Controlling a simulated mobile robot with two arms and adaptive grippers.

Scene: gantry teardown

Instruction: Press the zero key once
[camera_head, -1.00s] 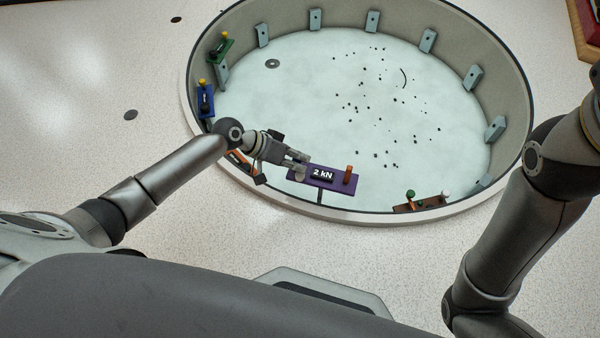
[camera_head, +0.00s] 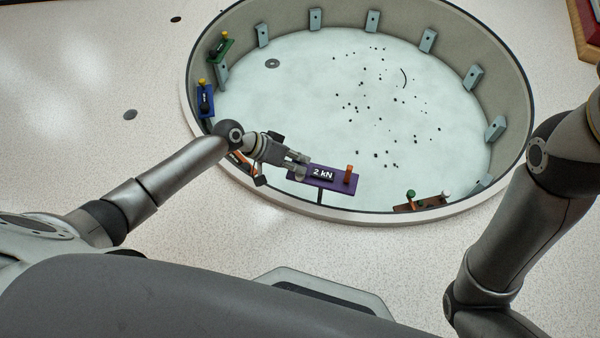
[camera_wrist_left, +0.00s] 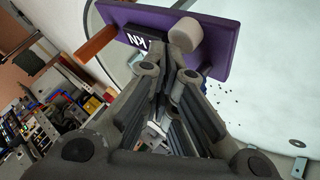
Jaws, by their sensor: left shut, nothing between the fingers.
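A purple panel (camera_head: 330,181) stands at the near rim of the round pit, with a black display (camera_head: 321,174) reading "2 kN" and an orange peg (camera_head: 348,173) at its right end. In the left wrist view the panel (camera_wrist_left: 226,42) also carries a pale round key (camera_wrist_left: 185,35); no zero mark is legible on it. My left gripper (camera_head: 301,165) is shut and empty at the panel's left end. In the left wrist view its fingertips (camera_wrist_left: 166,72) are close to the pale key; I cannot tell whether they touch. My right gripper is out of view.
The grey pit wall (camera_head: 470,45) curves around a pale floor with scattered dark bits. A green panel (camera_head: 221,48), a blue panel (camera_head: 205,99) and a brown panel (camera_head: 420,204) sit along the rim. An orange part (camera_head: 240,160) lies beneath my left wrist.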

